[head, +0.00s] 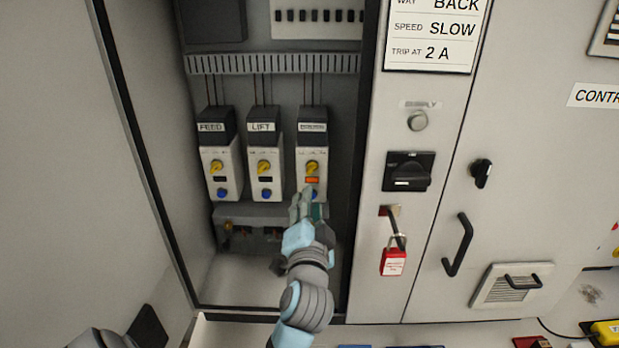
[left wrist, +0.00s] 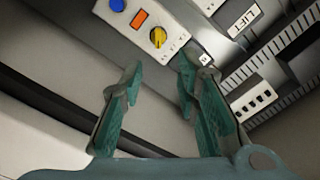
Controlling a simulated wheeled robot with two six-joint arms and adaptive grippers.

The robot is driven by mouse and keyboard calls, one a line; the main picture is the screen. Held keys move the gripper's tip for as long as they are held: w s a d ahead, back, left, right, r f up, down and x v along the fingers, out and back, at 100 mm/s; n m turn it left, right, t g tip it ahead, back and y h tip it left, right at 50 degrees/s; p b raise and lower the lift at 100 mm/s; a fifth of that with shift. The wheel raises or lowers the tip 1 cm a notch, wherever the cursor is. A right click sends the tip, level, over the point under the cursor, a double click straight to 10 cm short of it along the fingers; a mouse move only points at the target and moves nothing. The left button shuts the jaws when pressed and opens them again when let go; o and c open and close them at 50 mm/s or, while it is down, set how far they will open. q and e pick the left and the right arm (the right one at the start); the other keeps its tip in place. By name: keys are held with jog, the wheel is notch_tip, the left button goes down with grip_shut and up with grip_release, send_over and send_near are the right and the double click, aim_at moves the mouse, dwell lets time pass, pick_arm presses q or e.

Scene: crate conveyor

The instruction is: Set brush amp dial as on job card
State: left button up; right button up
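The job card (head: 432,30) at the top of the head view reads WAY BACK, SPEED SLOW, TRIP AT 2 A. The rightmost of three white units (head: 302,158) has a blurred label. It carries a yellow dial (head: 311,167), an orange window and a blue button. The dial's setting is too small to read. My left gripper (head: 307,194) is just below this dial, overlapping the unit's lower edge in the picture. In the left wrist view its fingers (left wrist: 160,68) are apart and empty, with the yellow dial (left wrist: 158,37) beyond their tips. My right gripper is not seen.
The FEED unit (head: 221,173) and LIFT unit (head: 265,172) stand to the left, with dark windows. The open cabinet door (head: 145,130) bounds the left side. Right of the opening are a black switch (head: 407,172) and a red padlock (head: 394,262) hanging from a hasp.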

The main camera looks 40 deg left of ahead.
aim_at(310, 172)
pick_arm(q)
jog(key=x, duration=1.2)
jog(key=shift+w+a+f+p, duration=0.2)
jog(key=shift+w+a+p, duration=0.05)
jog(key=shift+a+p, duration=0.1)
jog(key=shift+d, duration=0.1)
jog(key=shift+c, duration=0.4)
grip_shut()
